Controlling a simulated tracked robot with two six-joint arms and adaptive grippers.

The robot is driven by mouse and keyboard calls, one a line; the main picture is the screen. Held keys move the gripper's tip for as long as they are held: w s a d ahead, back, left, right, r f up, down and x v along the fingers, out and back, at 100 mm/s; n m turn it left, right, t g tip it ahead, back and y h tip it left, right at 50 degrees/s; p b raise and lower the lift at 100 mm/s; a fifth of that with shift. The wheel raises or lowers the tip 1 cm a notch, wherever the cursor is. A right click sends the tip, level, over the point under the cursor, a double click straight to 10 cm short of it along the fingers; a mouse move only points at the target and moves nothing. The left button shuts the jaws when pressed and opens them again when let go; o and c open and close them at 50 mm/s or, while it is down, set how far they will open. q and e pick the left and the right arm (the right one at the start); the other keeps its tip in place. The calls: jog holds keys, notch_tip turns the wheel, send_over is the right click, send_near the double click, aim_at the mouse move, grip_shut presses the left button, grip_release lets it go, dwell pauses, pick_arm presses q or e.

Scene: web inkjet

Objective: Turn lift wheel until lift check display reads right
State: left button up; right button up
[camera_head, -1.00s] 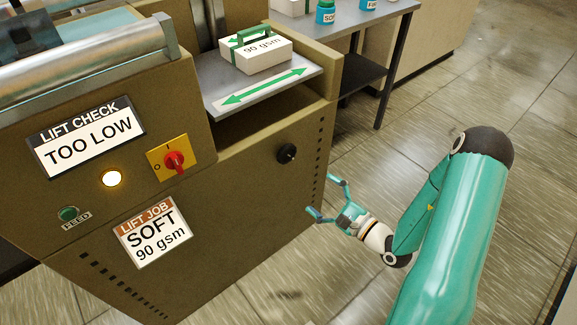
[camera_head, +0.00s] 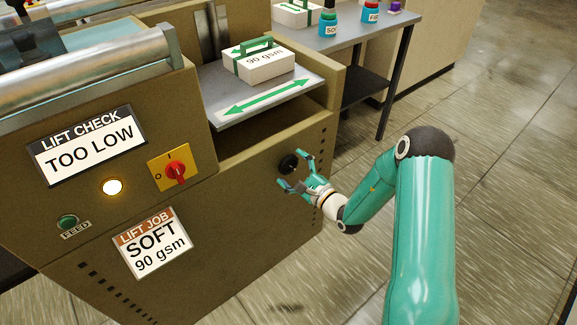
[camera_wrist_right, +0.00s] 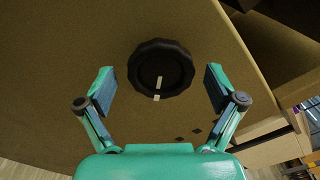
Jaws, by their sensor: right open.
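The lift wheel (camera_head: 289,164) is a black knob on the brown machine's side panel. In the right wrist view the wheel (camera_wrist_right: 161,67) shows a white mark near its lower edge, close to a second white mark on the panel just below. My right gripper (camera_head: 296,170) is open, with its fingers on either side of the wheel; in the wrist view the fingers (camera_wrist_right: 160,90) stand apart from it, with gaps on both sides. The lift check display (camera_head: 86,145) reads "TOO LOW". My left gripper is not in view.
A lit lamp (camera_head: 112,187), a red switch (camera_head: 175,171) and a green feed button (camera_head: 67,222) are on the front. The lift job card (camera_head: 153,243) reads "SOFT 90 gsm". A paper pack (camera_head: 262,67) lies on the grey shelf (camera_head: 225,98). Floor at right is clear.

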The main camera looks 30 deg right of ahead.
jog(key=shift+w, duration=0.7)
